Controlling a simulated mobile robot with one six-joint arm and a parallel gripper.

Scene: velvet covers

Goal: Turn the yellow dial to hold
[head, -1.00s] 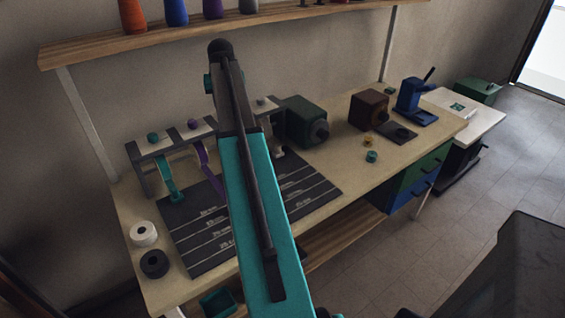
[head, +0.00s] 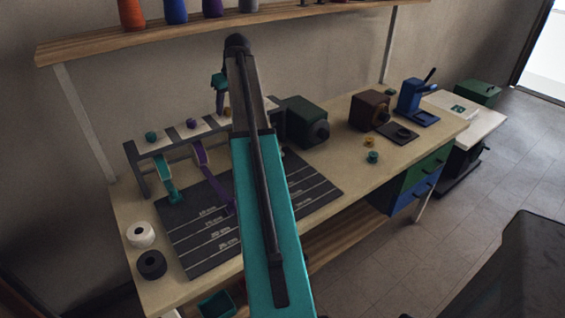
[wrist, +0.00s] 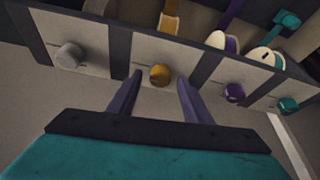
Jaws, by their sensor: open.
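The yellow dial (wrist: 160,75) sits on a pale panel of the dispenser rack in the wrist view. My gripper (wrist: 160,82) is open, with its two purple fingers on either side of the dial. I cannot tell whether the fingers touch it. The dial's pointer and any hold mark are too small to read. In the head view my gripper (head: 221,105) shows partly, left of my arm, over the rack; my arm hides the yellow dial there.
In the wrist view a grey dial (wrist: 69,56) is left of the yellow one; a purple dial (wrist: 233,92) and a teal dial (wrist: 287,104) are to its right. A green machine (head: 303,122) stands right of the rack. A ruled dark mat (head: 205,240) lies in front.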

